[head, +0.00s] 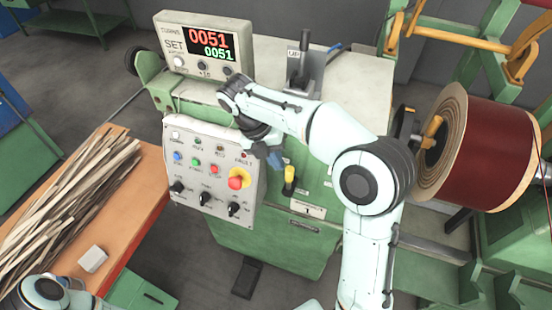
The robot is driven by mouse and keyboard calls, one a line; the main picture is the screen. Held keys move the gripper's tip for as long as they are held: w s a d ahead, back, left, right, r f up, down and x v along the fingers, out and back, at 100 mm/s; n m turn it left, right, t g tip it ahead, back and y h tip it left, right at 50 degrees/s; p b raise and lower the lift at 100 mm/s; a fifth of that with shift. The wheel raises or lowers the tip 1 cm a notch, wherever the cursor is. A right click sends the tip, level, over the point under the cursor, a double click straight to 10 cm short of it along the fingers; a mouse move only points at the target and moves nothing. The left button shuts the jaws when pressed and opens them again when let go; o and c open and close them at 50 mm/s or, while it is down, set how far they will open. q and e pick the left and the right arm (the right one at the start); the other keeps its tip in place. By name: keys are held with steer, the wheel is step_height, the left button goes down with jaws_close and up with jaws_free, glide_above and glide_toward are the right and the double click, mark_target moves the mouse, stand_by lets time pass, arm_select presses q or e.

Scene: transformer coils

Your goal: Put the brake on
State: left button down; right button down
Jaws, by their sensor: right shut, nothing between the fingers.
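The green winding machine (270,237) stands in the middle with a sloped control panel (217,209) on its front. A short lever with a yellow grip (289,174) sits on the machine's front right of the panel. A dark upright lever (305,62) stands on the machine's top by a small "UP" label. I cannot tell from labels which one is the brake. My right gripper (275,160) is shut and empty, close to the panel's right edge and just left of the yellow grip; contact is unclear. My left arm shows at the bottom left, its gripper out of view.
The counter display (209,43) reads 0051 in red and in green. A red stop button (236,183) lies just below left of my right gripper. A dark red coil (480,150) is at the right. An orange-topped bench (141,211) with wooden strips (68,198) is at the left.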

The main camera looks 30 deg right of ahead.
arm_select(q)
steer(key=shift+s, duration=0.1)
